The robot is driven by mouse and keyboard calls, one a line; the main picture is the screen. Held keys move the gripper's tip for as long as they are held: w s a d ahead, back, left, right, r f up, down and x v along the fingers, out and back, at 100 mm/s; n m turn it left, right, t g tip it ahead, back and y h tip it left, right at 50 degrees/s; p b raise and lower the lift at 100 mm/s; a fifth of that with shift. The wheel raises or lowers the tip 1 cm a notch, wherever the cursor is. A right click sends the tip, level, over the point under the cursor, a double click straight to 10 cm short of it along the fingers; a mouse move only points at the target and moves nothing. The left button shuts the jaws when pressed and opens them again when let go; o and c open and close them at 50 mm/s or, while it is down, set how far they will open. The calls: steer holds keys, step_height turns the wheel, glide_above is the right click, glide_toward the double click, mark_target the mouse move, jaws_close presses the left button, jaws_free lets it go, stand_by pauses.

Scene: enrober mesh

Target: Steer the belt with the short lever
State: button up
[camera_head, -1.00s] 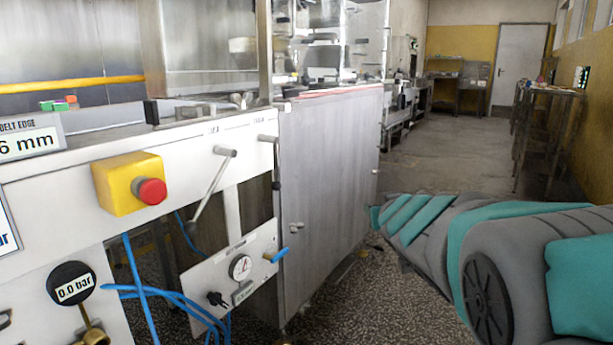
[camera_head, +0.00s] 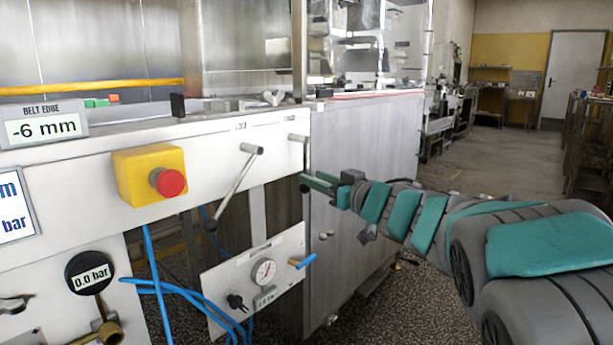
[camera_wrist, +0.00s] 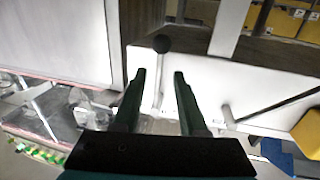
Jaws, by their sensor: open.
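The short lever (camera_head: 306,155) hangs down from a pivot on the white front panel, and its lower end is hidden near my gripper in the head view. In the wrist view the short lever's dark ball (camera_wrist: 161,43) shows just past the fingertips, with the thin rod in line between the fingers. My gripper (camera_head: 310,182) is open and empty in front of the panel; it also shows in the wrist view (camera_wrist: 159,74). I cannot tell whether either finger touches the rod. The belt edge display (camera_head: 45,128) reads -6 mm.
A longer slanted lever (camera_head: 235,183) hangs left of the short one; it also shows in the wrist view (camera_wrist: 280,106). A yellow box with a red button (camera_head: 150,176) juts out further left. A gauge plate with a blue handle (camera_head: 258,272) sits below. A grey cabinet (camera_head: 365,185) stands right.

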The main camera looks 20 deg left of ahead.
steer(key=x, duration=0.3)
steer(key=shift+w+a+f, duration=0.1)
steer(key=shift+w+a, duration=0.1)
steer(key=shift+a, duration=0.1)
steer(key=shift+w+a, duration=0.2)
steer(key=shift+a, duration=0.15)
jaws_close()
stand_by(0.9)
